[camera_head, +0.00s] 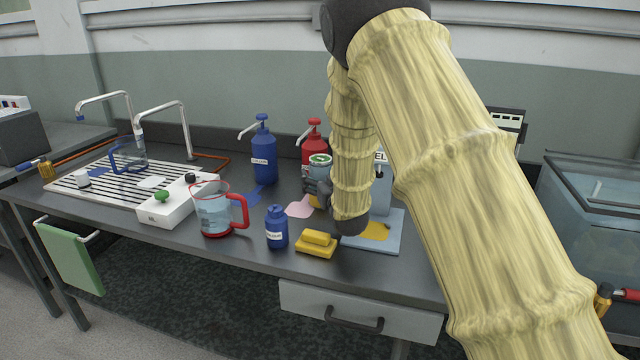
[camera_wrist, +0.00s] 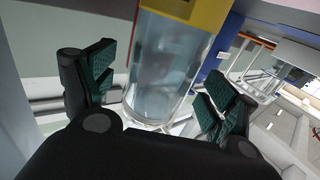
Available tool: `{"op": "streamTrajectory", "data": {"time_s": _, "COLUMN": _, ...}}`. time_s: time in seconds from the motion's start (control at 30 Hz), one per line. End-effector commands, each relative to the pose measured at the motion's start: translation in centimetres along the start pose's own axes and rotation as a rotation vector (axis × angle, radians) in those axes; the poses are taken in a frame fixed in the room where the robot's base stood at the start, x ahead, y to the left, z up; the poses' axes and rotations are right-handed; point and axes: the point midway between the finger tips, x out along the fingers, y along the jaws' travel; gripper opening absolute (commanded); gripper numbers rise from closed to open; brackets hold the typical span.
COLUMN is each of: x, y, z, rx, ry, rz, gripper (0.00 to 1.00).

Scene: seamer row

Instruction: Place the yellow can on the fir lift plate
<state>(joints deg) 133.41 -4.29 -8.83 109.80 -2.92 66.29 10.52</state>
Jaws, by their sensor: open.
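In the head view my gripper (camera_head: 316,186) is small and dark, partly behind my sleeved arm, beside a pale grey-blue cylinder (camera_head: 320,170) with a green and white top. In the wrist view my gripper (camera_wrist: 160,92) is open, its green-padded fingers on either side of a clear bluish cylinder (camera_wrist: 168,65) with a yellow part (camera_wrist: 195,12) at the picture's top. Gaps show between pads and cylinder. I cannot tell whether this is the yellow can. A grey-blue base plate (camera_head: 402,216) with a yellow patch lies partly behind my arm. I cannot make out the fir lift plate.
Blue (camera_head: 263,150) and red (camera_head: 313,145) pump bottles stand at the back. A red-handled jug (camera_head: 214,210), blue bottle (camera_head: 277,230) and yellow block (camera_head: 317,243) stand along the front. A white box (camera_head: 172,212) with knobs and a striped drainer (camera_head: 90,190) lie left.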

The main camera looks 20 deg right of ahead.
Motion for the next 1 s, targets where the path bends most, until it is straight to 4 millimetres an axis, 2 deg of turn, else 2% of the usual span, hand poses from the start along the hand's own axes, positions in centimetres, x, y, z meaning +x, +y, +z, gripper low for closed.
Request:
{"op": "streamTrajectory", "data": {"time_s": 0.2, "x": 2.1, "y": 0.0, "z": 0.0, "rx": 0.000, "ry": 0.000, "rz": 0.000, "gripper": 0.86}}
{"op": "streamTrajectory", "data": {"time_s": 0.47, "x": 2.3, "y": 0.0, "z": 0.0, "rx": 0.000, "ry": 0.000, "rz": 0.000, "gripper": 0.86}}
{"op": "streamTrajectory", "data": {"time_s": 0.57, "x": 2.3, "y": 0.0, "z": 0.0, "rx": 0.000, "ry": 0.000, "rz": -0.001, "gripper": 0.72}}
{"op": "streamTrajectory", "data": {"time_s": 0.9, "x": 2.3, "y": 0.0, "z": -0.1, "rx": 0.000, "ry": 0.002, "rz": -0.001, "gripper": 0.11}}
{"op": "streamTrajectory", "data": {"time_s": 1.0, "x": 2.3, "y": 0.0, "z": -0.1, "rx": 0.000, "ry": 0.002, "rz": -0.001, "gripper": 0.11}}
